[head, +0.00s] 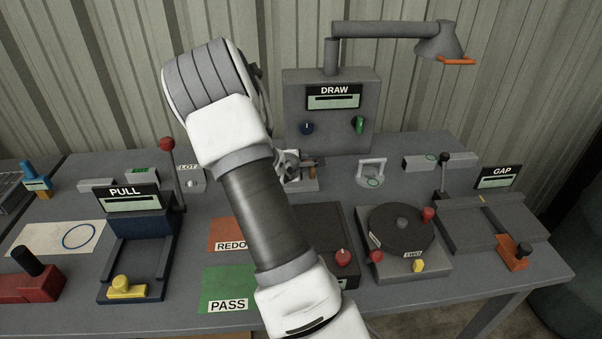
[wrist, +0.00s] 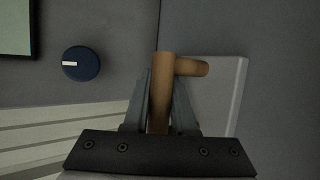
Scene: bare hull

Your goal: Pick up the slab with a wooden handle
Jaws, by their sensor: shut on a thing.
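In the wrist view my gripper (wrist: 161,78) is shut on the upright part of a wooden handle (wrist: 188,67), with one finger on each side of it. The handle bends to the right at its top. A pale grey slab (wrist: 222,95) shows right behind the handle, partly covered by the right finger and the handle. In the head view my arm hides most of my gripper. A small brown piece shows beside the arm below the DRAW box (head: 362,103), and I cannot tell the slab's outline there. Whether the slab touches the bench is unclear.
A blue knob (wrist: 82,63) is left of the handle in the wrist view. On the bench are a white-handled block (head: 371,172), a turntable (head: 385,228), the PULL station (head: 125,198) and the GAP station (head: 498,177). A lamp arm (head: 385,30) overhangs the back.

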